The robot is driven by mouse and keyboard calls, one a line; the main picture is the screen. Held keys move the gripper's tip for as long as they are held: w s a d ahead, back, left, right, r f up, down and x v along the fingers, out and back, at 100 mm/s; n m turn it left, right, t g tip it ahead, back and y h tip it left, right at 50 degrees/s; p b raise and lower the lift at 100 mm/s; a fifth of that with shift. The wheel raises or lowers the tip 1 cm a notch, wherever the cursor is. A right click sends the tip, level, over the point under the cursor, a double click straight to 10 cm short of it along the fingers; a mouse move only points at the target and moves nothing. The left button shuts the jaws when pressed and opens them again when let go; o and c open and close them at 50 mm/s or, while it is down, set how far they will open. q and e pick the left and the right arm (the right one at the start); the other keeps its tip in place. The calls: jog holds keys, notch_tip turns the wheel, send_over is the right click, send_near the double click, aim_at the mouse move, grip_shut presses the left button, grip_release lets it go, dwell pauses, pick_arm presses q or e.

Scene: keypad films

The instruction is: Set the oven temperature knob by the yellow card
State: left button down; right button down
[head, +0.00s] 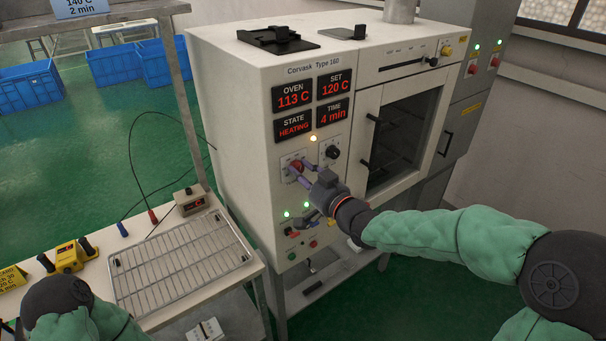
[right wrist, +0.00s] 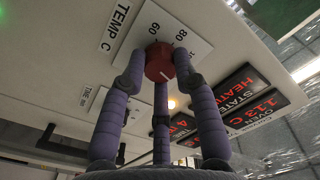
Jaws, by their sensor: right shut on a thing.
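The oven (head: 255,110) stands in the middle of the head view. Its display (head: 336,85) reads OVEN 113 C, SET 120 C, STATE HEATING, TIME 4 min. The red temperature knob (right wrist: 159,62) sits on a white plate marked TEMP C, with 60 and 80 legible. My right gripper (head: 299,170) is shut on this knob, its purple fingers around it; the fingers also show in the right wrist view (right wrist: 160,78).
A black time knob (head: 332,152) is right of the red one. Lit green lamps and small buttons (head: 313,244) lie below. A wire rack (head: 180,264) and a yellow device (head: 68,256) lie on the bench at left. A blue card (head: 80,8) reads 140 C, 2 min.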

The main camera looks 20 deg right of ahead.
jog(key=c, duration=1)
grip_release()
jog(key=shift+o, duration=0.2)
jog(key=v, duration=1.2)
